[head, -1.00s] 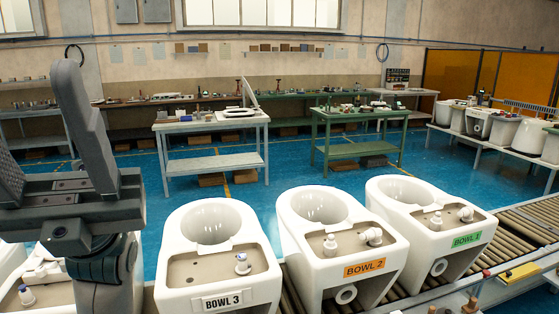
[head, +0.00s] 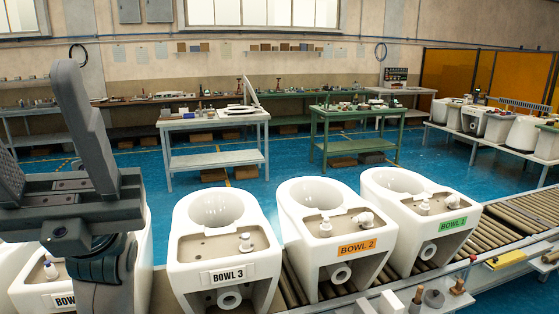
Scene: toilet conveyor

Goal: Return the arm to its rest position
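My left gripper (head: 50,130) is raised at the left edge, with its two grey fingers pointing up and spread apart. Nothing shows between them. Its arm hides part of a white toilet bowl (head: 30,290) whose label is cut off. To its right stand BOWL 3 (head: 185,262), BOWL 2 (head: 310,262) and BOWL 1 (head: 408,250), upright in a row on the roller conveyor (head: 510,224). The gripper appears apart from these three. BOWL 3 shows one white fitting on its deck; BOWL 2 and BOWL 1 show two each. My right gripper is not in view.
Several small fittings (head: 433,298) lie at the front right of the conveyor. A white workbench (head: 212,160) and a green workbench (head: 355,147) stand behind, on open blue floor (head: 275,172). More bowls sit on a table (head: 480,140) at the right.

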